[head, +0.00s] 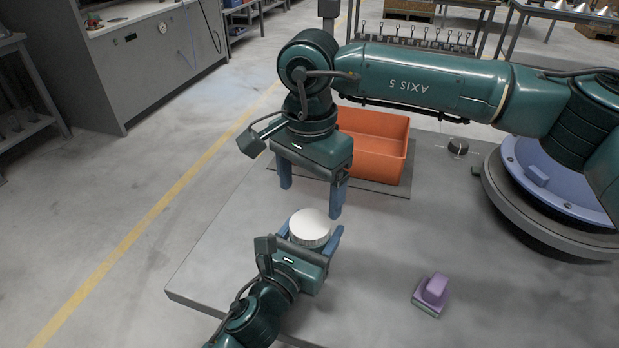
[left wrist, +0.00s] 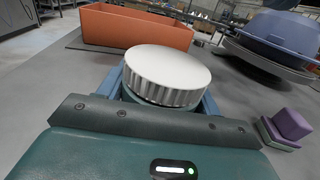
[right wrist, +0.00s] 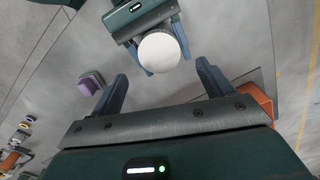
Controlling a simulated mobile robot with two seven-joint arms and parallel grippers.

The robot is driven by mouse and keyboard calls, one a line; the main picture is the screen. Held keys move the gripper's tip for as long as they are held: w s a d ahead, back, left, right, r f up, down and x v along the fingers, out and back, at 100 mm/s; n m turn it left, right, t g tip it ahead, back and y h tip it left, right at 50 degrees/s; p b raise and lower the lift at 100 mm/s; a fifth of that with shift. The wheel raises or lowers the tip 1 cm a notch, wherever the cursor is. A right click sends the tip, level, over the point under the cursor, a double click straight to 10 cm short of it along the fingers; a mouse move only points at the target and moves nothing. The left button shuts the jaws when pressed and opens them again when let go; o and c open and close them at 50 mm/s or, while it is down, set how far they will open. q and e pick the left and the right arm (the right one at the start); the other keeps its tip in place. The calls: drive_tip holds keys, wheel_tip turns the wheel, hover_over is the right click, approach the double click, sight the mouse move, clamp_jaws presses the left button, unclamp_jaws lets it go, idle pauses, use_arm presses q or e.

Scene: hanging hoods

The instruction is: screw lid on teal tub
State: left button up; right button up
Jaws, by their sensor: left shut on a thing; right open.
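A white lid (head: 310,223) with a ridged rim sits on top of the tub, and it fills the middle of the left wrist view (left wrist: 167,72). The lid looks level; whether it is threaded on cannot be told. The tub is mostly hidden under the lid and between the fingers; a little teal shows below the rim in the left wrist view. My left gripper (head: 312,235) is shut on the tub at the table. My right gripper (head: 311,201) is open and empty, pointing down above and behind the lid. The right wrist view shows the lid (right wrist: 159,53) beyond its fingertips.
An orange bin (head: 398,160) stands on a dark mat behind my right gripper. A purple and green block (head: 432,293) lies at the front right. A small dark knob (head: 458,147) and a large lavender round thing (head: 535,180) are at the right. The grey table (head: 225,245) is clear at left.

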sight(310, 224)
wheel_tip(310, 224, down, 7)
drive_tip(key=shift+r, duration=0.2)
drive_tip(key=shift+c, duration=0.2)
drive_tip(key=c, duration=1)
drive_tip(key=shift+o, duration=0.2)
drive_tip(key=m, duration=0.6)
drive_tip(key=shift+w+r+m, duration=0.1)
drive_tip(key=shift+m, duration=0.2)
drive_tip(key=o, duration=0.9)
drive_tip(key=shift+c, duration=0.2)
drive_tip(key=shift+o, duration=1.1)
